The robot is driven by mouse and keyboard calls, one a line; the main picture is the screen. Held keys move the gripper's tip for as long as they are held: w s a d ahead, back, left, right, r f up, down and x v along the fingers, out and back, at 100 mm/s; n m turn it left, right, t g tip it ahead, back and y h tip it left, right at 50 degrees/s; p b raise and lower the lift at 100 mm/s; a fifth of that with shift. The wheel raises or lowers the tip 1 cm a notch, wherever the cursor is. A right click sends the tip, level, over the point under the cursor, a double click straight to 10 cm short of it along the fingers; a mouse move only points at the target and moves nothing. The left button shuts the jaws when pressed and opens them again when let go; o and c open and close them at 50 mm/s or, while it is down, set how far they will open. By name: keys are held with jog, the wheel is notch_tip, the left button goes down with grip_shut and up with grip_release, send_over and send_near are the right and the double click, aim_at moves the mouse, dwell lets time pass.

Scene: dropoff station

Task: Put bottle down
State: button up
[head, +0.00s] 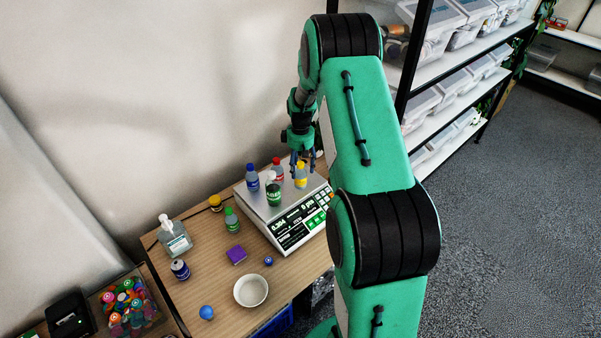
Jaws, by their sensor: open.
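My gripper (303,164) is open and points down over the right part of a weighing scale (293,237). A yellow bottle (300,177) stands upright on the scale's plate, directly below or between the fingertips; I cannot tell whether they touch it. The scale's lit display faces the front. The far side of the yellow bottle is hidden.
Shelves (440,70) stand right.

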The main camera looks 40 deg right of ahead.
notch_tip(320, 180, up, 8)
jog(key=shift+f+p, duration=0.2)
jog(key=shift+p, duration=0.2)
dwell(0.4)
jog(key=shift+a+r, duration=0.15)
jog(key=shift+r, duration=0.1)
jog(key=s+a+r+m+t, duration=0.1)
jog(key=s+a+r, duration=0.4)
jog(key=a+r, duration=0.65)
jog(key=s+a+r+t, duration=0.1)
jog(key=s+a+r, duration=0.3)
jog(key=a+r, duration=0.8)
jog(key=s+a+r+t, duration=0.1)
jog(key=s+a+r, duration=0.1)
jog(key=s+a, duration=0.3)
jog(key=s+a+r+m+t, duration=0.1)
jog(key=s+a, duration=0.3)
jog(key=s, duration=0.7)
jog(key=s+a+r+t, duration=0.1)
jog(key=s+a+r, duration=0.2)
jog(key=s+a, duration=0.2)
jog(key=s, duration=0.3)
jog(key=shift+a+r+m+t, duration=0.2)
jog(key=shift+a+m+t, duration=0.1)
jog(key=shift+a, duration=0.05)
